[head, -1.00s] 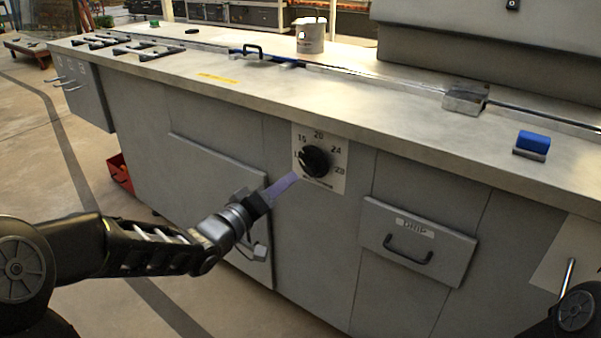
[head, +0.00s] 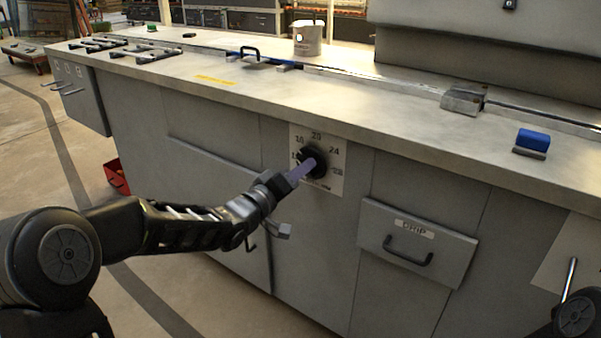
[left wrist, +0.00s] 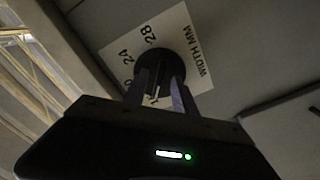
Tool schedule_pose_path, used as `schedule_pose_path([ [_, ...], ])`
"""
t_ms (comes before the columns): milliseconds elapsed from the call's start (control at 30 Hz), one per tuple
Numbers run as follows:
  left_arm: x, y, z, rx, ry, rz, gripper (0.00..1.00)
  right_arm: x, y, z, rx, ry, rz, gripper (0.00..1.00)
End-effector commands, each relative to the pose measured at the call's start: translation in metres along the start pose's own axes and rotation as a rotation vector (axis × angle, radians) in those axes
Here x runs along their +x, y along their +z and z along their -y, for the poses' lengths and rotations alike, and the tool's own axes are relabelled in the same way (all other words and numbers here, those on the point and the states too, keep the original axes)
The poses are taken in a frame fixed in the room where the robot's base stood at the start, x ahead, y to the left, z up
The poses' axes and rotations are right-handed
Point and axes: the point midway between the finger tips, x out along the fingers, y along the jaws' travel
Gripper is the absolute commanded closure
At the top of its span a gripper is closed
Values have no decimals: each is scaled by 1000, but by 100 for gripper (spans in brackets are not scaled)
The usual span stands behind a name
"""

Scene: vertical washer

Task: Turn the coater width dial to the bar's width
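The black width dial (head: 313,155) sits on a white number plate (head: 336,160) on the cabinet front. Marks 20 and 24 read on the plate, with others partly covered. In the left wrist view the dial (left wrist: 160,62) lies just beyond my fingertips, and the plate (left wrist: 193,52) shows 24, 28 and "WIDTH MM". My left gripper (head: 306,168) reaches the dial from the lower left. Its two fingers (left wrist: 161,84) stand apart, one at each side of the knob's lower part; firm contact is not clear. The dial's setting is hard to read. I cannot identify the bar with certainty. My right gripper is out of view.
A drawer (head: 416,243) with a black handle is right of the dial. The countertop holds a white pot (head: 307,38), a blue-topped block (head: 532,141), a metal block (head: 463,101) and black racks (head: 145,53). A red bin (head: 116,177) stands on the floor at left.

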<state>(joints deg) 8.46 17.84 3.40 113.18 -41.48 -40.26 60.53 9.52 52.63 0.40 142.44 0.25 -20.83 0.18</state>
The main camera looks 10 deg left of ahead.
Motion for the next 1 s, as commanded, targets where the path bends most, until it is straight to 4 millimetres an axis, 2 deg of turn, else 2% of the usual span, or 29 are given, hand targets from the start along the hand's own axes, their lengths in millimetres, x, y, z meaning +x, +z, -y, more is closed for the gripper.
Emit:
schedule_pose_path([
  [100, 0, 0, 0, 0, 0, 0, 67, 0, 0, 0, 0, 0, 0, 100],
  [500, 0, 0, 0, 0, 0, -1, 100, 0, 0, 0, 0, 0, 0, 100],
  [1000, -1, 0, 0, 3, -1, -1, 100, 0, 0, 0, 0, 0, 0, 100],
])
